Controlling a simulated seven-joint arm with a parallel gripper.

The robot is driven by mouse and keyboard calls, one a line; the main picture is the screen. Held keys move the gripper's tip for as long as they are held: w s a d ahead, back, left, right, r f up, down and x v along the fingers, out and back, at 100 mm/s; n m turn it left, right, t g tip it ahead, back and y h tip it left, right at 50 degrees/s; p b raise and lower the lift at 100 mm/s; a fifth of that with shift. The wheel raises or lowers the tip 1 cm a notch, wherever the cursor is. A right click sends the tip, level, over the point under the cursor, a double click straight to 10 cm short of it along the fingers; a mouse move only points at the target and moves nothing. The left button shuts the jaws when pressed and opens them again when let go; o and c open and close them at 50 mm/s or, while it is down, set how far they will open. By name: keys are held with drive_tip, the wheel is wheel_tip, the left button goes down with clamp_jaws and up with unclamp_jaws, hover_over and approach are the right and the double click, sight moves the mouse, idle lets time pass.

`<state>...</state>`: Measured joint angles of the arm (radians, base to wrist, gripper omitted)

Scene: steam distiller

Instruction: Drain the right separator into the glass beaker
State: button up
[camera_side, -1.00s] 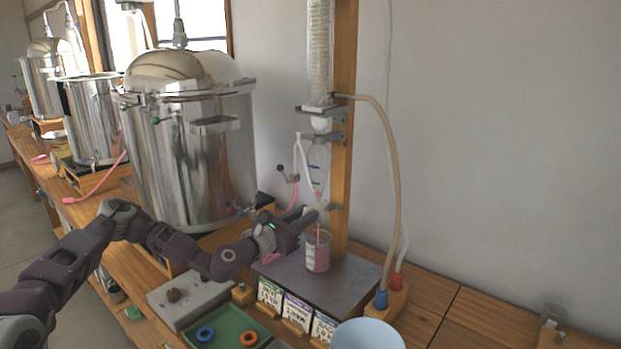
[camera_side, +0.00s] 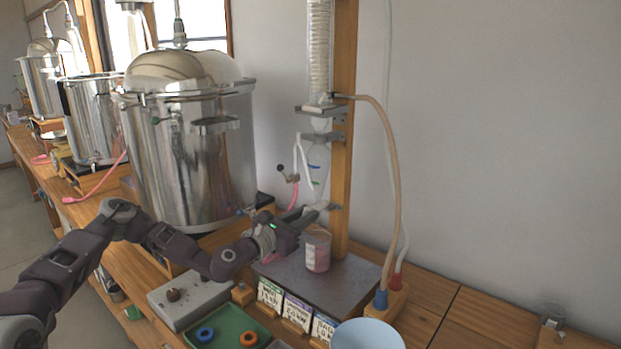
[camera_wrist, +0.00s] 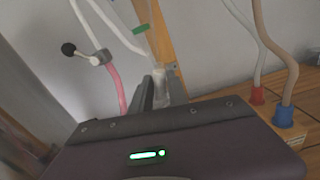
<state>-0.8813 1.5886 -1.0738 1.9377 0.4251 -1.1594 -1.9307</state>
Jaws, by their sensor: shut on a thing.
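The right separator (camera_side: 318,160) is a clear glass vessel clamped on the wooden post below the column. It looks clear, with no pink seen in it. My gripper (camera_side: 318,209) is shut at the separator's lower end, on what appears to be its tap, mostly hidden by the fingers. In the wrist view my gripper (camera_wrist: 155,90) closes around the clear lower stem (camera_wrist: 159,76). The glass beaker (camera_side: 317,252) stands upright on the dark plate (camera_side: 345,287) below the gripper and holds pink liquid. No stream shows between the separator and beaker.
A large steel still (camera_side: 190,160) stands left of the post (camera_side: 341,180). Hoses with blue (camera_side: 381,299) and red ends meet a wooden block at right. Label cards, a green tray (camera_side: 228,328) and a light-blue bowl (camera_side: 367,335) lie in front.

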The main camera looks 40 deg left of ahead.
drive_tip(key=m, duration=0.9)
drive_tip(key=shift+r, duration=0.1)
drive_tip(key=m, duration=0.6)
drive_tip(key=shift+m, duration=0.4)
drive_tip(key=o, duration=0.9)
drive_tip(key=shift+w, duration=0.1)
drive_tip(key=shift+c, duration=0.2)
drive_tip(key=s, duration=0.9)
